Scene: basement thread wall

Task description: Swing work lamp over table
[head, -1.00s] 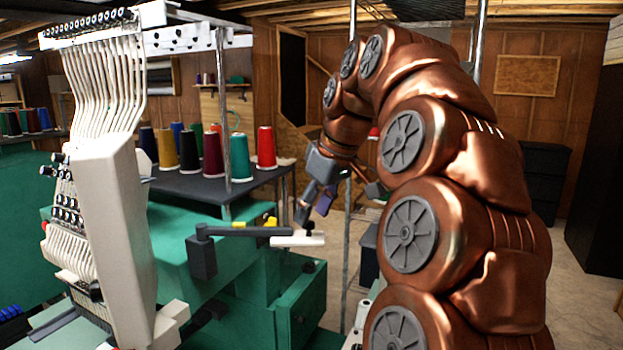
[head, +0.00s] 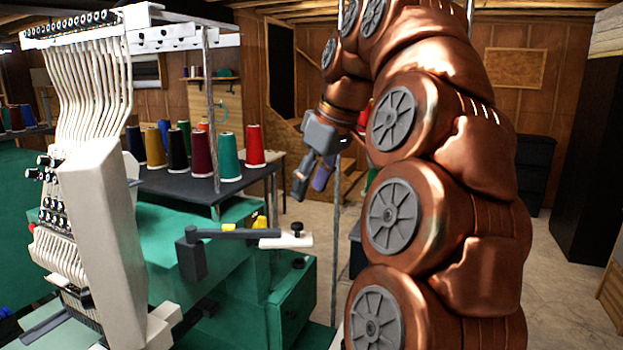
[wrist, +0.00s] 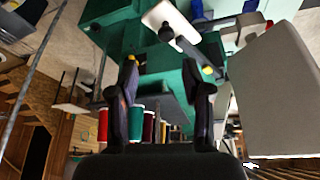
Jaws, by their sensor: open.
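The work lamp has a dark arm (head: 240,234) on a dark block bracket and a flat white head (head: 290,241) with a small black knob (head: 297,228) on top. The arm points right, level, in front of the green machine body. In the wrist view the white head (wrist: 172,20) is at the top, beyond my fingertips. My gripper (head: 311,186) is open and empty, above the lamp head and apart from it. Its two dark fingers also show in the wrist view (wrist: 160,72). A dark table (head: 180,182) with thread cones stands behind the lamp.
The white embroidery machine head (head: 105,240) stands at the left, with the green machine body (head: 220,260) beside it. A thin metal pole (head: 336,240) rises close to my gripper. A dark cabinet (head: 590,150) stands at the right. Bare floor shows at the right.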

